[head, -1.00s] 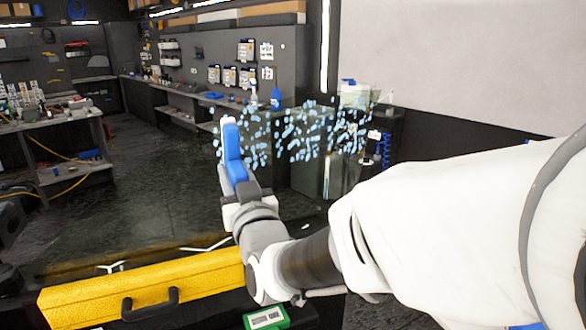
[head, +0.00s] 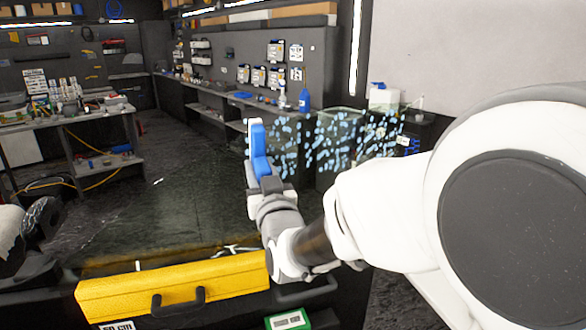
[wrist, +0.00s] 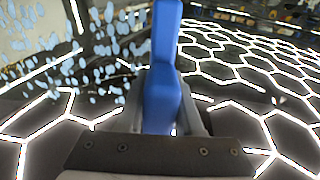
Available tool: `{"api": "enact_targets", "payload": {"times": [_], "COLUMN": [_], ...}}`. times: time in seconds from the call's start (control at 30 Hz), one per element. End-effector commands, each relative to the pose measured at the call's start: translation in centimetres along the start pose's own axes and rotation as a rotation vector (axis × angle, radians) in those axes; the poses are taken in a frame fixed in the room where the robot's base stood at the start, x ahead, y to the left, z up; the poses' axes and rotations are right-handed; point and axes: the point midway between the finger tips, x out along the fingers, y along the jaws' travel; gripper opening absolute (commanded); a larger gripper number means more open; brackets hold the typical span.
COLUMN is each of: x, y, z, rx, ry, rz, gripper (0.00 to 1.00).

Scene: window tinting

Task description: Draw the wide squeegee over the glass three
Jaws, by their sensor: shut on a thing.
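The wide squeegee (head: 260,150) is blue with a pale edge and stands upright in my gripper (head: 268,188). In the wrist view the blue squeegee (wrist: 162,80) rises from between the two fingers of my gripper (wrist: 165,122), which is shut on it. The glass (head: 325,148) is a clear pane to the right of the squeegee, spotted with light blue droplets. Its droplets also show at the left of the wrist view (wrist: 95,75). I cannot tell whether the squeegee touches the glass.
A cluttered workbench (head: 95,117) stands at the left. A blue bottle (head: 304,100) is on the back bench. The dark floor between is clear.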

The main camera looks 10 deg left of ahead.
Motion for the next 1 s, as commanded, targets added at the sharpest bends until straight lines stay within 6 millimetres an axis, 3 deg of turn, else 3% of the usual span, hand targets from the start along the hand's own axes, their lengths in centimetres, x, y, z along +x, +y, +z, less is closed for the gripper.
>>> {"api": "enact_targets", "payload": {"times": [1.0], "x": [1.4], "y": [0.6], "z": [0.0], "rx": [0.001], "ry": [0.004], "rz": [0.002], "gripper": [0.00]}}
